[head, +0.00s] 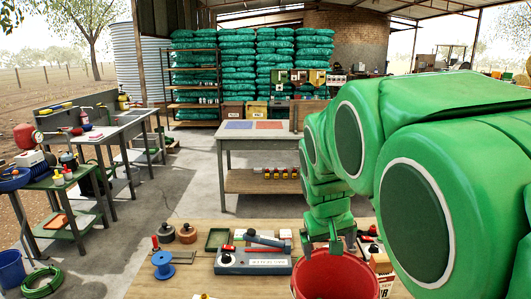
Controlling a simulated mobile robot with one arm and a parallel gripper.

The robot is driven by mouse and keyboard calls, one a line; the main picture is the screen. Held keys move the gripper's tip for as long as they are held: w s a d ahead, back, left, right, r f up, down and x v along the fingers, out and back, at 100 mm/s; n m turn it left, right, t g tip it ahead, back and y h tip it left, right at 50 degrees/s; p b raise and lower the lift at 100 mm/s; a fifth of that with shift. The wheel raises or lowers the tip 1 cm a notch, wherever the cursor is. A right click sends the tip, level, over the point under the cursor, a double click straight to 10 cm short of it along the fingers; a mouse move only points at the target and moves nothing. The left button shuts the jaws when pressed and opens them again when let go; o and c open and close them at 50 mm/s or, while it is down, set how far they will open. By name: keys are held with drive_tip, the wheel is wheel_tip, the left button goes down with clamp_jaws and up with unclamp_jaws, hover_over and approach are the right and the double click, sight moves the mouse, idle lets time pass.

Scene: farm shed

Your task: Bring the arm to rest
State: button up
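My green arm fills the right side of the head view and reaches forward over the near wooden workbench (200,283). My gripper (336,242) points down at the far edge of a red bucket (335,281) on that bench. It is small and dark here, and I cannot tell whether its fingers are apart or hold anything. I also cannot tell whether it touches the bucket rim. The inside of the bucket shows only in part.
Left of the bucket are a blue-grey device (252,262), a blue spool (162,262) and a green tray (217,239). A box (381,262) is close on the right. A grey table (262,143) stands behind. Concrete floor (150,205) is open to the left.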

drive_tip(key=s+f+m+g+y, duration=0.1)
drive_tip(key=s+f+g, duration=0.1)
drive_tip(key=s, duration=1.2)
drive_tip(key=s+f+g, duration=0.2)
drive_tip(key=s+f, duration=0.1)
drive_tip(key=s, duration=1.2)
drive_tip(key=shift+s+d+m+y, duration=0.2)
drive_tip(key=shift+d+m+y, duration=0.1)
drive_tip(key=shift+m+y, duration=0.1)
